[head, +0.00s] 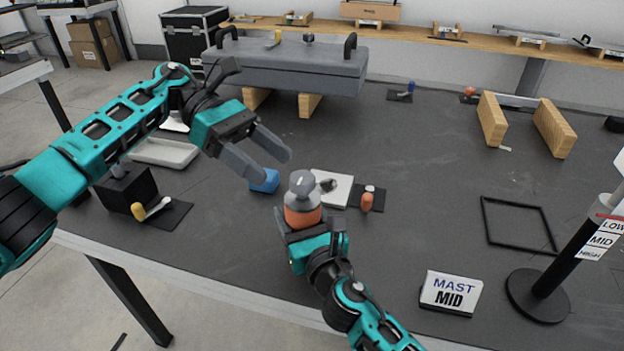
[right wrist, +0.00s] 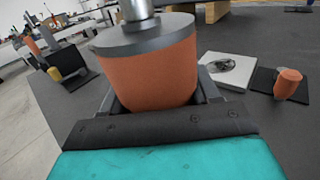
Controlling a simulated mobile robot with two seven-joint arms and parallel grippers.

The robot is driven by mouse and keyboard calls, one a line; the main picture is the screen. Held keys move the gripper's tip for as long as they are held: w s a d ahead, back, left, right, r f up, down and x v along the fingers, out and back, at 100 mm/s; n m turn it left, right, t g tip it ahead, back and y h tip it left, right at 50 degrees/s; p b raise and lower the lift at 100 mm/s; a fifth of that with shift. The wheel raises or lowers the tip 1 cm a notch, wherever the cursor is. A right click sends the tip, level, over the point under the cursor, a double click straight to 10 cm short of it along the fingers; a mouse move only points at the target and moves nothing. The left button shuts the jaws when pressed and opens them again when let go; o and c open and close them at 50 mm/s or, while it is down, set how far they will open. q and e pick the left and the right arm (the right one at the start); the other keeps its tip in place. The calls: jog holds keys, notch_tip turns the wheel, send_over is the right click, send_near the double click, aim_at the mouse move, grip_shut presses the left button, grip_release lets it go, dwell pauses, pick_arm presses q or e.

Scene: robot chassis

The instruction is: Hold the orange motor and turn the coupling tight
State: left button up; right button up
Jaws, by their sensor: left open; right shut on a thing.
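The orange motor (head: 303,217) is an orange cylinder with a dark grey top plate. It stands upright between the fingers of my right gripper (head: 302,226), which is shut on it. In the right wrist view the motor (right wrist: 150,70) fills the upper middle. The silver-grey coupling (head: 302,184) sits on top of the motor, and its lower part (right wrist: 138,12) shows in the right wrist view. My left gripper (head: 265,160) is open, up and left of the coupling, with its fingers apart and nothing between them. I cannot tell how tight the coupling is.
A blue block (head: 264,181) lies just left of the motor. A white plate (head: 332,190) and a small orange part (head: 366,202) on a dark pad lie to its right. A grey chassis box (head: 285,65) stands on wooden blocks behind. A MAST MID sign (head: 450,293) stands front right.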

aim_at(313, 179)
pick_arm(q)
jog(key=w+a+f+t+h, duration=0.1)
jog(key=w+a+f+h, duration=0.1)
jog(key=a+f+h, duration=0.3)
jog(key=shift+h, duration=0.6)
jog(key=x, duration=0.4)
jog(key=r+x, duration=0.1)
jog(key=x, duration=0.8)
jog(key=shift+w+d+r, duration=0.1)
jog(key=shift+w+r, duration=0.1)
jog(key=shift+w, duration=0.15)
jog(key=shift+c, duration=0.4)
jog(key=c, duration=0.9)
